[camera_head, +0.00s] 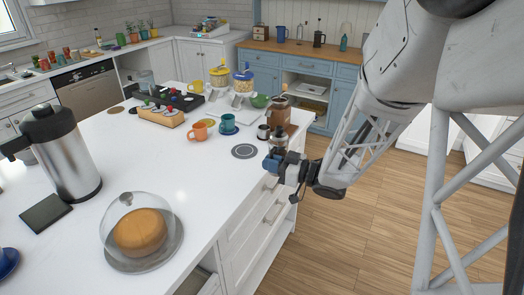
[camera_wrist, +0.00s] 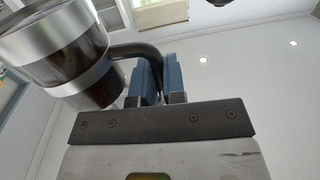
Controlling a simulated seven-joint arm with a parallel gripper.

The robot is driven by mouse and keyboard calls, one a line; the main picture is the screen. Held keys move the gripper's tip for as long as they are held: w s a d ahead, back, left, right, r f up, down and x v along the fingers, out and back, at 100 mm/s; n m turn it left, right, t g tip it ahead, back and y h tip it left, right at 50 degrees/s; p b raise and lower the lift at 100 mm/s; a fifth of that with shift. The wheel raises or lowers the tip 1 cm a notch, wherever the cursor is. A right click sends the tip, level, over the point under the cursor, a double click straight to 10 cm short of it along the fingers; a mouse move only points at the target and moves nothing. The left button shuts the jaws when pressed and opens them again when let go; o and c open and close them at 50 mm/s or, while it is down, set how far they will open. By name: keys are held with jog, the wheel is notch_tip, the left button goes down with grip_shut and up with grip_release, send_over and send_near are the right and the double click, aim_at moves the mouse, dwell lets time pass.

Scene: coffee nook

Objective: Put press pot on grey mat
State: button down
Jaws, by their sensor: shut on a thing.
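The press pot (camera_head: 279,143) is a small glass and metal pot with dark contents, at the right edge of the white counter. In the wrist view the press pot (camera_wrist: 68,55) shows large at upper left, with metal bands and a black handle (camera_wrist: 130,51). My gripper (camera_head: 271,164) is shut on this handle; its blue fingers (camera_wrist: 160,84) stand on both sides of it. A round grey mat (camera_head: 245,151) lies bare on the counter, just left of the gripper. Whether the pot's base touches the counter is hidden.
A brown canister (camera_head: 279,111) stands behind the pot, with a small dark and white cup (camera_head: 263,131) beside it. Teal (camera_head: 228,122) and orange (camera_head: 199,131) mugs stand farther left. A glass-domed cake (camera_head: 140,230) and steel flask (camera_head: 64,155) stand nearer. The counter's middle is clear.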

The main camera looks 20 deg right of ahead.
jog(key=w+f, duration=0.1)
jog(key=w, duration=1.2)
jog(key=shift+w+d, duration=0.2)
jog(key=shift+d, duration=0.15)
jog(key=shift+f, duration=0.1)
jog(key=shift+w+f, duration=0.85)
jog(key=shift+f, duration=0.75)
jog(key=shift+f, duration=0.15)
jog(key=c, duration=1.2)
grip_release()
jog(key=shift+d+f, duration=0.1)
jog(key=shift+d, duration=0.05)
